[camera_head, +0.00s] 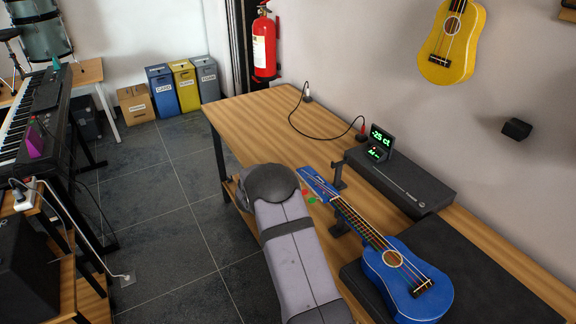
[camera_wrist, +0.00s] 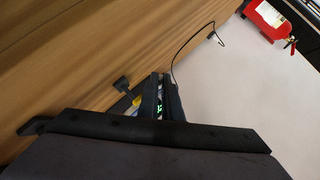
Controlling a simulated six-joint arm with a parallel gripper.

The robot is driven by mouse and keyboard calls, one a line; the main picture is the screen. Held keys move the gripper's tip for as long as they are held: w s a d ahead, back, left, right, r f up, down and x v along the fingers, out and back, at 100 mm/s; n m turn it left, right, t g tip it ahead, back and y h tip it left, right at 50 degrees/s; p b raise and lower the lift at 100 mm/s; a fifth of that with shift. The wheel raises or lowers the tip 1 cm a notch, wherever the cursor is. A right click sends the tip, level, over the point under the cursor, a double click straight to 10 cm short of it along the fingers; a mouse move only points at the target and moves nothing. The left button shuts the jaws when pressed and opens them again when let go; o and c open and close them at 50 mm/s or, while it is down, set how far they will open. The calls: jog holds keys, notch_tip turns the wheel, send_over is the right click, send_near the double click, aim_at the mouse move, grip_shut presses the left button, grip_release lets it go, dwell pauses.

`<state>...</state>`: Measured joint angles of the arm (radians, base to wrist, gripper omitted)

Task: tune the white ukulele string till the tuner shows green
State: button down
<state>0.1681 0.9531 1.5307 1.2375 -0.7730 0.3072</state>
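A blue ukulele (camera_head: 403,281) lies face up on the bench, its neck pointing to the upper left and its headstock (camera_head: 318,184) beside my arm. Red and green tuning pegs (camera_head: 310,200) show at the near side of the headstock; I cannot make out a white peg. The tuner (camera_head: 380,137) reads "-25 ct" in green characters on a dark screen. My gripper (camera_wrist: 162,78) is hidden behind my arm in the head view. In the wrist view its two dark fingers are close together, with a green-white patch in the narrow gap; I cannot tell whether they grip anything.
A black case (camera_head: 400,180) stands behind the ukulele, and a dark neck stand (camera_head: 338,178) rises by the headstock. The bench's far-left part is clear. A yellow ukulele (camera_head: 452,45) hangs on the wall.

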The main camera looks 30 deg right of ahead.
jog(key=n+g+p, duration=0.1)
jog(key=n+g, duration=0.1)
jog(key=w+n+g+y+p, duration=0.1)
jog(key=n+g, duration=0.1)
jog(key=g, duration=0.1)
jog(key=shift+r+g+p, duration=0.1)
jog(key=shift+g+p, duration=0.2)
jog(key=shift+p, duration=0.1)
jog(key=shift+r+b, duration=0.15)
jog(key=shift+b, duration=0.2)
dwell(0.3)
jog(key=c, duration=1.9)
grip_release()
jog(key=shift+s, duration=0.1)
jog(key=shift+c, duration=0.2)
jog(key=b+v, duration=0.1)
jog(key=v, duration=0.6)
jog(key=shift+r+b, duration=0.15)
jog(key=shift+b, duration=0.25)
